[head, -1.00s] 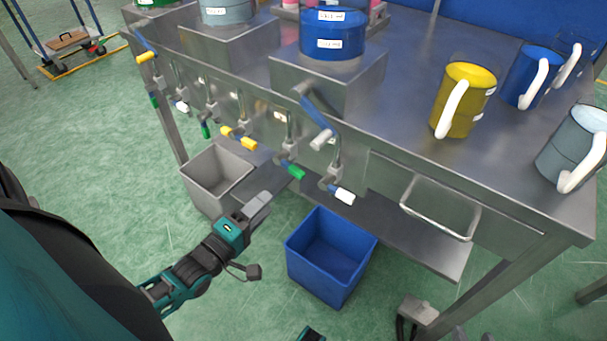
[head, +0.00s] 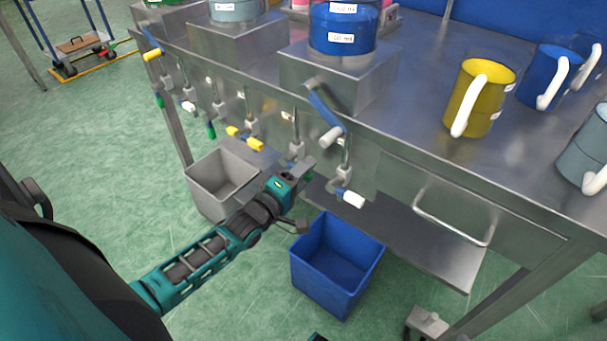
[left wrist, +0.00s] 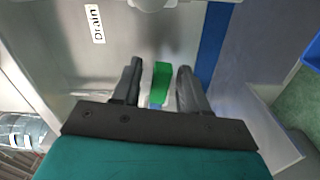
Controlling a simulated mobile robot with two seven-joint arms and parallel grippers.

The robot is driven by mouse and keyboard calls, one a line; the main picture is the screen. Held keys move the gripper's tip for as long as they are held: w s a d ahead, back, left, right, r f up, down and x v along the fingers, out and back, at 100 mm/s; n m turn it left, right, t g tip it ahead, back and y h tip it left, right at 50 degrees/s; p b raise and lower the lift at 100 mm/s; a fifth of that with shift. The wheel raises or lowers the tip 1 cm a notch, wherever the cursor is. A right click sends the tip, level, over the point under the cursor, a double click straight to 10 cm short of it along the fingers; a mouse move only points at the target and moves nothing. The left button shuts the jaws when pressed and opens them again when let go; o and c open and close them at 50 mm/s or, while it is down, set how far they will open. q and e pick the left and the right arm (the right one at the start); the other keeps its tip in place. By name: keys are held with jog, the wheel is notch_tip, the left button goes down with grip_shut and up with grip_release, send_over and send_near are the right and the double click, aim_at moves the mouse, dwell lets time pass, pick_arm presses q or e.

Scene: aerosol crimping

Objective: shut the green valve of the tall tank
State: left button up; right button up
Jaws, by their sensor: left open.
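A green valve handle (left wrist: 161,80) stands between the two fingers of my left gripper (left wrist: 159,70) in the left wrist view. The fingers are open, one on each side, with a gap visible to the handle. In the head view my left gripper (head: 304,167) is at the row of valves under the table edge and hides most of this handle. A blue tank (head: 342,28) stands on a steel block above this part of the row. I cannot tell from the pictures which tank this handle belongs to.
A white-tipped valve handle (head: 350,198) is just right of my left gripper, and a yellow one (head: 246,139) is to its left. A grey bin (head: 220,185) and a blue bin (head: 335,268) stand below.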

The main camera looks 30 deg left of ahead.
pick_arm(q)
grip_shut()
dwell(0.3)
dwell(0.3)
